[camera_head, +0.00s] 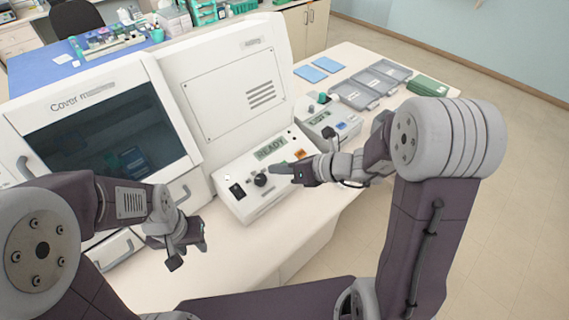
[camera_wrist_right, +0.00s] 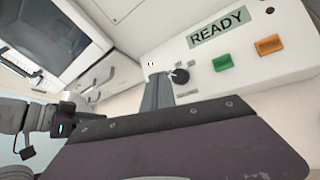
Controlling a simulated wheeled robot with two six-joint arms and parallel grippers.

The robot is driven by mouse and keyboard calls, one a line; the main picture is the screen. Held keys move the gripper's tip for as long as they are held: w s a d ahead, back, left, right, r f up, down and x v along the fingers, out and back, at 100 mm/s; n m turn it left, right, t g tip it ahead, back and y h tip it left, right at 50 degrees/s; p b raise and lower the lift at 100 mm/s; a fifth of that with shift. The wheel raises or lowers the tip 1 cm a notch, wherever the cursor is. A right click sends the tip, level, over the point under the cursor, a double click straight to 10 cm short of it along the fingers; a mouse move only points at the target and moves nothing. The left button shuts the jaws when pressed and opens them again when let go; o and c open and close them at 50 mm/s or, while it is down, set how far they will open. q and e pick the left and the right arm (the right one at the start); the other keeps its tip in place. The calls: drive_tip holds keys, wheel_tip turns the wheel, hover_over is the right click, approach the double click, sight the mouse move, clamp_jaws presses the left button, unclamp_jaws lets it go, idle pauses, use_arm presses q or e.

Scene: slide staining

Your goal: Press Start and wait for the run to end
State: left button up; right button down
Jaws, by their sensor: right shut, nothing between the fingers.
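The white machine's control panel (camera_head: 240,205) carries a display reading READY (camera_head: 270,148), which also shows in the right wrist view (camera_wrist_right: 219,25). In that view a green button (camera_wrist_right: 222,62) and an orange button (camera_wrist_right: 267,45) sit below the display, with a black knob (camera_wrist_right: 180,76) to their left. No label on the buttons is readable. My right gripper (camera_head: 273,169) is shut and empty in front of the panel, near the knob; its fingertips (camera_wrist_right: 157,84) appear left of the green button. I cannot tell whether they touch the panel. My left gripper (camera_head: 187,250) is open and empty, left of the panel.
A cover machine with a dark window (camera_head: 105,135) stands to the left. A second smaller device (camera_head: 330,130) stands to the right of the panel. Grey trays (camera_head: 355,92), blue pads (camera_head: 318,69) and a green box (camera_head: 428,86) lie further right. The front counter is bare.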

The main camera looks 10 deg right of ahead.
use_arm(q)
drive_tip(key=shift+s+a+r+p, duration=0.1)
drive_tip(key=shift+r+p, duration=0.2)
drive_tip(key=shift+r, duration=0.1)
use_arm(e)
drive_tip(key=w+d+m+t+h, duration=0.1)
drive_tip(key=w+d+m+t, duration=0.2)
drive_tip(key=w+d+m, duration=0.2)
drive_tip(key=shift+w+d+r+m, duration=0.35)
drive_tip(key=shift+d+m, duration=0.1)
drive_tip(key=shift+m, duration=0.05)
